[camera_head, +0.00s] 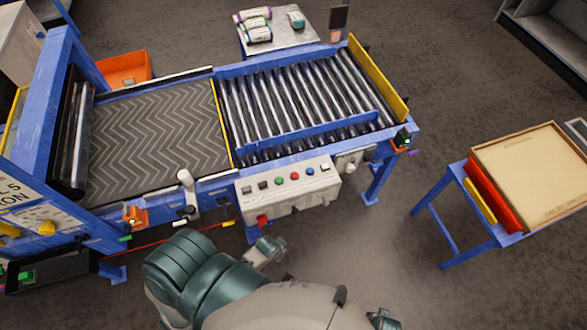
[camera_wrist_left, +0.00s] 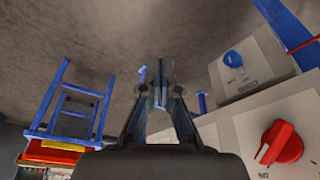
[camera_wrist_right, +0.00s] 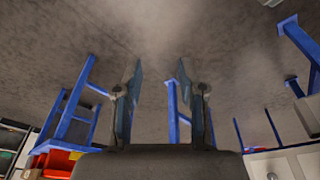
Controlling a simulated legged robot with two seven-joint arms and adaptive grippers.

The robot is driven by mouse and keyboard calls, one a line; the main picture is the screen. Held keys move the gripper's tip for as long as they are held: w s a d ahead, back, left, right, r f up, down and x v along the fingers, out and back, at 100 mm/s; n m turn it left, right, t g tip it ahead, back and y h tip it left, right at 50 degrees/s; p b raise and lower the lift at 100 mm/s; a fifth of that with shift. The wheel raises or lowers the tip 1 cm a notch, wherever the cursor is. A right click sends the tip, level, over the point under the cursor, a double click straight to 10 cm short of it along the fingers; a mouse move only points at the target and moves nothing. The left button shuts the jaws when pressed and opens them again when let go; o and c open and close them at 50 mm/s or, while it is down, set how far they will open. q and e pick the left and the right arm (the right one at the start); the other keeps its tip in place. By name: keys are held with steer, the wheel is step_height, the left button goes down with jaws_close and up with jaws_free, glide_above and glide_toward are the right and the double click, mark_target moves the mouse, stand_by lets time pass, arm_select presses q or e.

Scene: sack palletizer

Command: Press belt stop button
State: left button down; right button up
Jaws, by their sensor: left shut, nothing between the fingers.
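The control panel (camera_head: 290,188) is a pale box on the near side of the conveyor. My right gripper (camera_wrist_right: 158,68) is open and empty above the floor.
A black chevron belt (camera_head: 150,135) leads to steel rollers (camera_head: 290,100) in a blue frame. A blue stand (camera_head: 450,220) with a cardboard-coloured top is at right. A table (camera_head: 275,38) with rolled sacks stands behind. Grey floor is clear between panel and stand.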

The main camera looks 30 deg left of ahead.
arm_select(q)
steer(key=w+r+t+h+p, duration=0.1)
steer(key=w+r+p, duration=0.35)
steer(key=r, duration=0.95)
arm_select(e)
steer(key=w+v, duration=0.2)
steer(key=v, duration=0.5)
arm_select(q)
steer(key=w+a+r+n+t+h+p, duration=0.1)
steer(key=w+a+r+n+t+p, duration=0.1)
steer(key=w+a+r, duration=0.2)
steer(key=w+a+r+n+t+h+p, duration=0.1)
steer(key=w+a+r, duration=0.4)
steer(key=w+r, duration=0.5)
steer(key=w+n+t+p, duration=0.1)
steer(key=w+n, duration=0.1)
steer(key=w, duration=0.4)
steer(key=shift+h, duration=0.4)
arm_select(e)
steer(key=s+d+f+g, duration=0.1)
steer(key=s+d+f, duration=0.2)
steer(key=s+f, duration=1.3)
steer(key=s, duration=0.3)
steer(key=shift+d, duration=0.25)
